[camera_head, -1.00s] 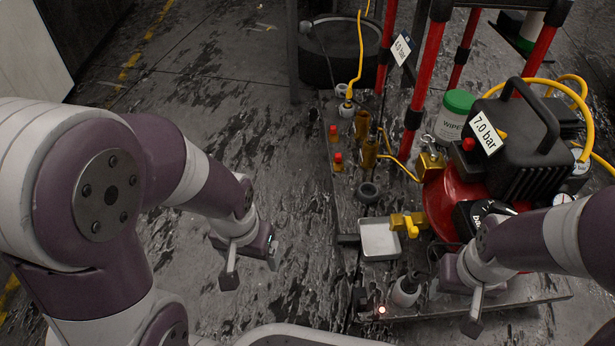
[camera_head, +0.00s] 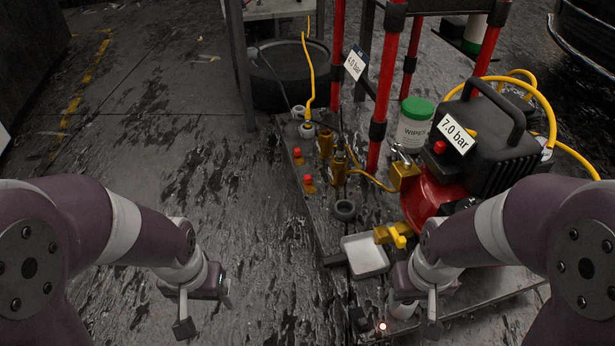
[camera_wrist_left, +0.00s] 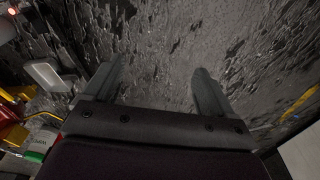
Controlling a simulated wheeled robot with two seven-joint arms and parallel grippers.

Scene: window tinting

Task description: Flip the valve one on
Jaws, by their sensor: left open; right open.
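I cannot tell which fitting is valve one. Two small red-topped valves (camera_head: 308,184) stand on the left side of the grey cart, beside two brass fittings (camera_head: 338,167). A yellow lever valve (camera_head: 394,234) sits at the front of the red compressor tank (camera_head: 425,192), over a metal tray (camera_head: 365,256). My left gripper (camera_head: 203,308) is open and empty over bare floor, left of the cart. Its spread fingers show in the left wrist view (camera_wrist_left: 155,85), with only floor between them. My right gripper (camera_head: 431,318) is open near the cart's front edge, touching none of the valves.
A black compressor (camera_head: 500,130) with a 7.0 bar label and a green-lidded wipes tub (camera_head: 414,122) stand on the cart. Red uprights (camera_head: 384,85) and yellow hoses (camera_head: 308,70) rise around them. A dark round tub (camera_head: 288,75) is behind.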

